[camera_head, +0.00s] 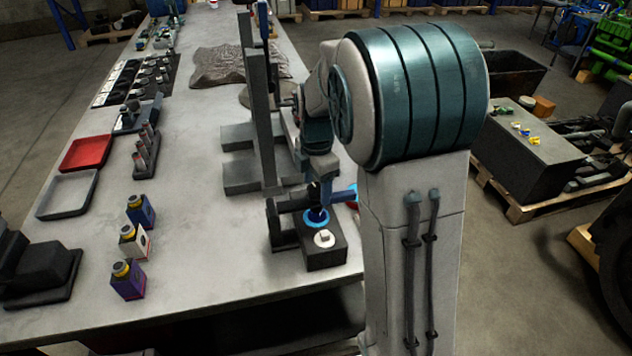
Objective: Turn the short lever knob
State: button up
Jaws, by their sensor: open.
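A dark box fixture (324,256) stands near the right edge of the grey workbench. On its top is a white round knob (324,239) with a small raised lever piece. Just behind the knob is a blue ring (316,218). I cannot tell which of these fittings is the short lever knob. My arm comes in from the right and hides part of the fixture's surroundings. My gripper (317,196) points down by the blue ring, behind the white knob. It is small and partly hidden, with nothing visibly held; contact with the fixture cannot be made out.
A tall grey bracket (262,125) stands on the bench behind the fixture. Several small yellow-capped bottles (133,240) are at the left, with a red tray (86,153) and a grey tray (67,194) beyond. The bench between bottles and fixture is clear.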

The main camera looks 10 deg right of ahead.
jog(key=c, duration=1)
